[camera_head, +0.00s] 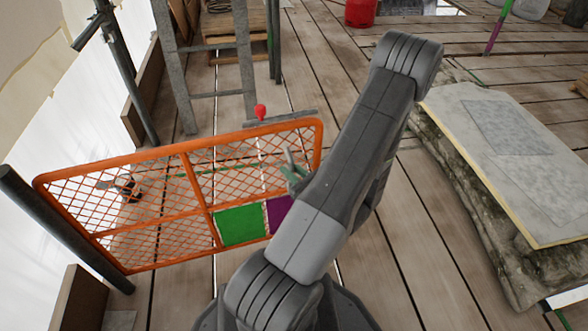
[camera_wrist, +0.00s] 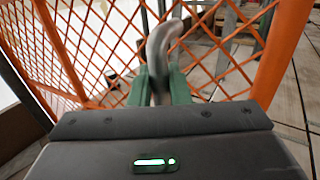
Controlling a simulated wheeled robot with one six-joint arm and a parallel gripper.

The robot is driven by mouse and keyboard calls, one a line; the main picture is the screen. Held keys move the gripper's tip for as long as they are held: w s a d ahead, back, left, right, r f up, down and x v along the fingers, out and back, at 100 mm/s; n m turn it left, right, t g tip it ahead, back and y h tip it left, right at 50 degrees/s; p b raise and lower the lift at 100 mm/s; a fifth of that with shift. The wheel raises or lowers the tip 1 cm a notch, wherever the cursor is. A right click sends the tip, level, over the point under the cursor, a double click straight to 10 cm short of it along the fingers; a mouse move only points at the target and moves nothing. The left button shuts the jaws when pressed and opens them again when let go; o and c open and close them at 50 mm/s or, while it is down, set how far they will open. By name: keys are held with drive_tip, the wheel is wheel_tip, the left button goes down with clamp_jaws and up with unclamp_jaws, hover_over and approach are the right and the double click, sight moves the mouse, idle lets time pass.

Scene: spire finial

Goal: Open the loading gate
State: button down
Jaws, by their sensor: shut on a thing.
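The loading gate (camera_head: 188,157) is an orange frame with diamond mesh, on the left in the head view. Its left end is beside a dark post. Its mesh and orange rails (camera_wrist: 284,55) fill the wrist view. My gripper (camera_head: 294,174) is at the gate's right end. In the wrist view its green fingers (camera_wrist: 160,88) are shut on a grey curved handle (camera_wrist: 163,42) in front of the mesh. The handle (camera_head: 289,156) also shows just above the fingers in the head view. My arm hides part of the area right of the gate.
A red knob (camera_head: 261,111) on a grey bar (camera_head: 290,117) shows at the gate's top edge. Green (camera_head: 240,225) and purple panels are low on the gate. A ladder (camera_head: 213,70) stands behind. A stone slab (camera_head: 500,150) lies at right. Plank floor between is mostly clear.

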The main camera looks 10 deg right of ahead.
idle(0.3)
drive_tip(key=c, duration=1.4)
unclamp_jaws()
drive_tip(key=shift+c, duration=0.2)
drive_tip(key=shift+s, duration=0.1)
drive_tip(key=p+v, duration=0.3)
drive_tip(key=v, duration=1)
drive_tip(key=shift+s+d, duration=0.2)
drive_tip(key=shift+s, duration=0.1)
drive_tip(key=shift+w, duration=0.1)
drive_tip(key=b+x, duration=0.3)
drive_tip(key=x, duration=1)
drive_tip(key=shift+w+a, duration=0.25)
drive_tip(key=shift+w, duration=0.05)
